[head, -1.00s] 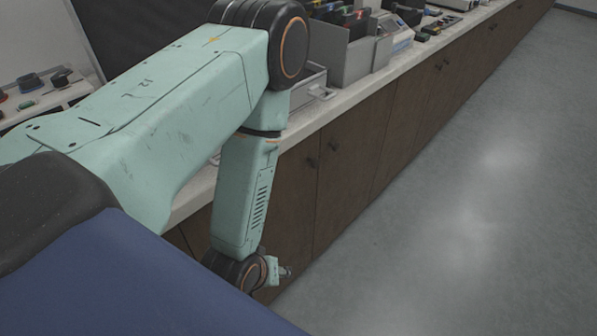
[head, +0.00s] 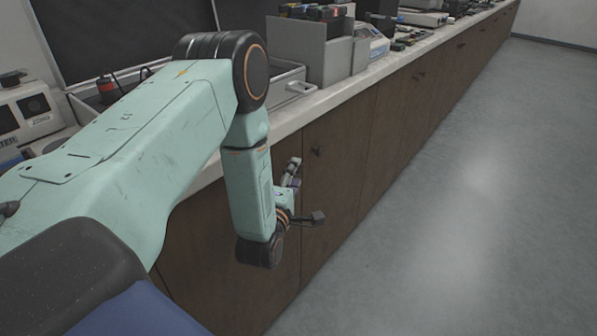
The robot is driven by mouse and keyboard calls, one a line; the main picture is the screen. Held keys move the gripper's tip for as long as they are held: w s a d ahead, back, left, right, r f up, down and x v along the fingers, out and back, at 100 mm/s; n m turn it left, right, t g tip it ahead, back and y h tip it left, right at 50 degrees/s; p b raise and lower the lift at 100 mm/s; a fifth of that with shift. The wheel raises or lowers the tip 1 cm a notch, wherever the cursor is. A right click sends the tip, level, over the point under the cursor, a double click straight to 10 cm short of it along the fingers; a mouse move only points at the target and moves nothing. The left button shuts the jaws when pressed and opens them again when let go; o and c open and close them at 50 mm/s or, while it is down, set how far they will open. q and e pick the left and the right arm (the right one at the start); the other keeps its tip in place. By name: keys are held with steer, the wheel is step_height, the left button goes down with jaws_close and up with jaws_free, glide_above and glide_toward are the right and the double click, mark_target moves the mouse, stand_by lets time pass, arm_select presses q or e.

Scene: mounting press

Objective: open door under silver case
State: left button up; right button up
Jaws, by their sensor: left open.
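A grey-silver open-topped case (head: 318,56) stands on the pale counter, with dark items in its top. Below the counter edge is a row of closed dark brown cabinet doors. My left gripper (head: 306,191) is open and empty, in front of the cabinet. My left forearm hides part of the doors at left. My right gripper is out of view.
A low silver tray with a handle (head: 299,88) sits left of the case. A white-blue device (head: 371,44) stands to its right. The counter edge (head: 345,96) runs above the doors. The grey floor (head: 470,200) at right is clear.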

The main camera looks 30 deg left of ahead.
mark_target(298, 171)
arm_select(q)
steer(key=x, duration=0.2)
steer(key=shift+w+f, duration=0.25)
steer(key=shift+w, duration=0.2)
steer(key=shift+w+a+r+b, duration=0.15)
steer(key=shift+w+a+b, duration=0.1)
steer(key=shift+w+b, duration=0.2)
steer(key=shift+w, duration=0.15)
steer(key=shift+c, duration=0.3)
jaws_close()
